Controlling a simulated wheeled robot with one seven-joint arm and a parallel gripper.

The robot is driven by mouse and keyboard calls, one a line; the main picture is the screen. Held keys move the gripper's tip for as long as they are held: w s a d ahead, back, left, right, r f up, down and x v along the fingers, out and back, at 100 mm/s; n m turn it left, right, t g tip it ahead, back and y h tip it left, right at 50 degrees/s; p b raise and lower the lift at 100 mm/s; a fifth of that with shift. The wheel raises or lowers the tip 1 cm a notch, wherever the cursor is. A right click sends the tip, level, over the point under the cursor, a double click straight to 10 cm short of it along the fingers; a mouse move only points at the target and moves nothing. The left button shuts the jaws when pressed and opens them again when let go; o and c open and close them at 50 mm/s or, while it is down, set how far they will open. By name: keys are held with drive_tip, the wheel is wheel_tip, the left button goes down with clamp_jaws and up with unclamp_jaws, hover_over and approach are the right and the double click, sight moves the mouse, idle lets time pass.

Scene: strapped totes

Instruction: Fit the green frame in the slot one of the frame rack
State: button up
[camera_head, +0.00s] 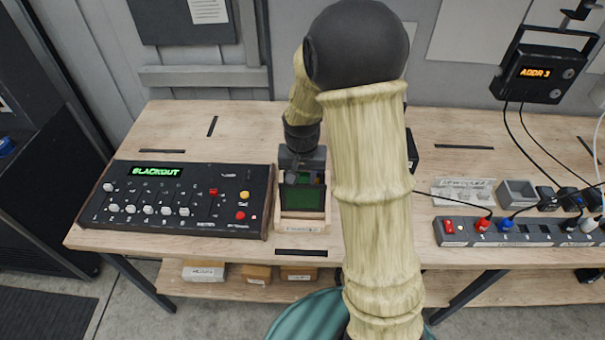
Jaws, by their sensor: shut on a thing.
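The frame rack (301,227) is a small light wooden holder on the bench, just right of the black control desk. A green frame (303,198) with a dark rim stands upright at the rack. More green shows just behind it, partly covered, and I cannot tell whether that is a second frame. My gripper (302,176) is over the rack, pointing down, shut on a green frame. The fingertips are small and partly hidden, and I cannot tell which slot the held frame is at or how deep it sits.
A black control desk (180,199) with sliders and a "BLACKOUT" display stands close on the left. A power strip (515,231) with plugs and cables lies at the right. A grey tray (517,193) sits behind it. My arm hides the bench right of the rack.

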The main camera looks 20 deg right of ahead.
sight(303, 190)
drive_tip(key=shift+f+b, duration=0.7)
drive_tip(key=shift+f, duration=0.5)
drive_tip(key=shift+s, duration=0.15)
idle(0.4)
drive_tip(key=shift+d, duration=0.1)
drive_tip(key=shift+f+b, duration=1.4)
drive_tip(key=shift+f, duration=0.65)
idle(0.5)
drive_tip(key=o, duration=1.1)
